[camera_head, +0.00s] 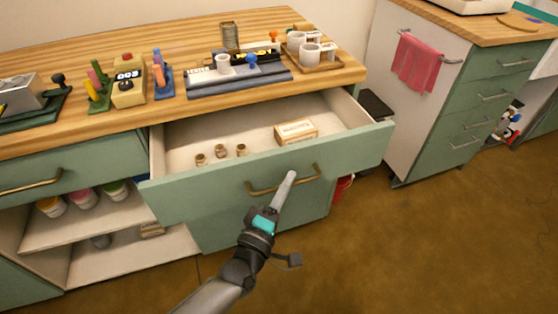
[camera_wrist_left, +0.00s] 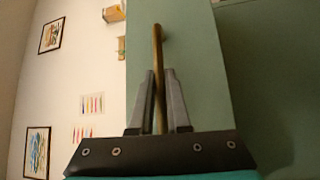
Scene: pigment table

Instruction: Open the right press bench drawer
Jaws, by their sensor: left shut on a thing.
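The right press bench drawer (camera_head: 225,190) has a green front and a brass bar handle (camera_head: 262,188). It stands pulled well out from the bench, so its inside shows. Inside are several small brass-coloured pieces (camera_head: 221,151) at the left and a small cardboard box (camera_head: 296,131) at the right. My left gripper (camera_head: 288,182) is at the right part of the handle. In the left wrist view, its two fingers (camera_wrist_left: 160,100) are closed around the brass handle (camera_wrist_left: 157,50), with the green drawer front behind. My right gripper is not in view.
The wooden benchtop (camera_head: 60,48) carries tools, cups and a grey mat (camera_head: 240,82). The left drawer (camera_head: 50,175) is shut, above an open shelf with paint jars (camera_head: 82,197). A second green cabinet (camera_head: 485,95) stands at the right. The brown floor (camera_head: 430,240) in front is clear.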

